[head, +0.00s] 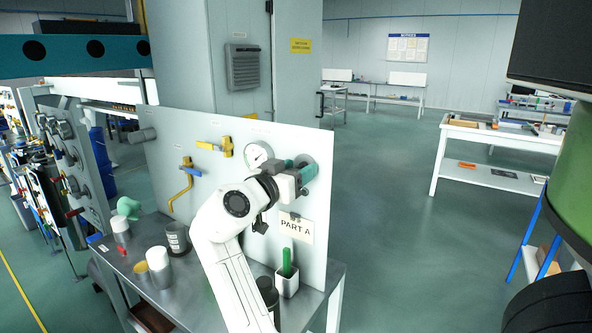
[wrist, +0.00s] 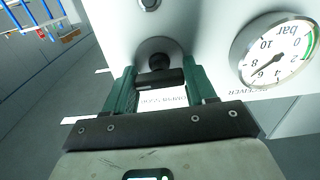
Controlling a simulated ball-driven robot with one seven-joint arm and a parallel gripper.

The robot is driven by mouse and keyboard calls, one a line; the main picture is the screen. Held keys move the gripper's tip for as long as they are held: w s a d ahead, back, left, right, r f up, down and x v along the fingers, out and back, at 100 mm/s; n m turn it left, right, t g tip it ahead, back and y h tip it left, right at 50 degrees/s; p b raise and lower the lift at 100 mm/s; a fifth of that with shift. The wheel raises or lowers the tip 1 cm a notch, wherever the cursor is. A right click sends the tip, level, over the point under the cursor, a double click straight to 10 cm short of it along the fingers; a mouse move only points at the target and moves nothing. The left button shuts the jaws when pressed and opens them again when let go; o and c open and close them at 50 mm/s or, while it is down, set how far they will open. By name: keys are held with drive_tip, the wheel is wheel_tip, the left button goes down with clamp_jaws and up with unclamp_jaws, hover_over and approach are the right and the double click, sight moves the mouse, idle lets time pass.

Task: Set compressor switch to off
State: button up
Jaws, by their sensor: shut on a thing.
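The compressor switch (wrist: 157,62) is a black knob on a round grey plate, on the white panel (head: 240,140). My gripper (wrist: 160,74) has its two green fingers on either side of the knob and is shut on it. In the head view my gripper (head: 303,172) is at the panel's upper right, beside the pressure gauge. The knob's front is partly hidden by the fingers there. A label under the switch is upside down in the wrist view and partly covered. I cannot tell the switch's setting.
The pressure gauge (wrist: 275,50) is close to my gripper. A yellow valve handle (head: 214,149) and a bent yellow lever (head: 182,188) are further left on the panel. Cans (head: 177,239) and a white cup (head: 287,281) stand on the bench below. Open floor lies to the right.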

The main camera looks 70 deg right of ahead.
drive_tip(key=n+p, duration=0.2)
drive_tip(key=n, duration=0.2)
drive_tip(key=shift+w+r+n+p, duration=0.1)
drive_tip(key=shift+n+p, duration=0.2)
drive_tip(key=n+p, duration=0.3)
drive_tip(key=n, duration=0.1)
drive_tip(key=n+p, duration=0.4)
drive_tip(key=n, duration=0.1)
drive_tip(key=shift+w+n+p, duration=0.15)
drive_tip(key=shift+n+p, duration=0.25)
drive_tip(key=shift+f+n+p, duration=0.25)
drive_tip(key=shift+n+p, duration=1.05)
drive_tip(key=shift+n, duration=0.2)
drive_tip(key=shift+f, duration=0.1)
drive_tip(key=o, duration=1)
drive_tip(key=shift+c, duration=0.2)
drive_tip(key=b+v, duration=0.2)
drive_tip(key=v, duration=0.8)
drive_tip(key=shift+w+a+b, duration=0.2)
drive_tip(key=shift+a+b, duration=0.15)
drive_tip(key=shift+b, duration=0.05)
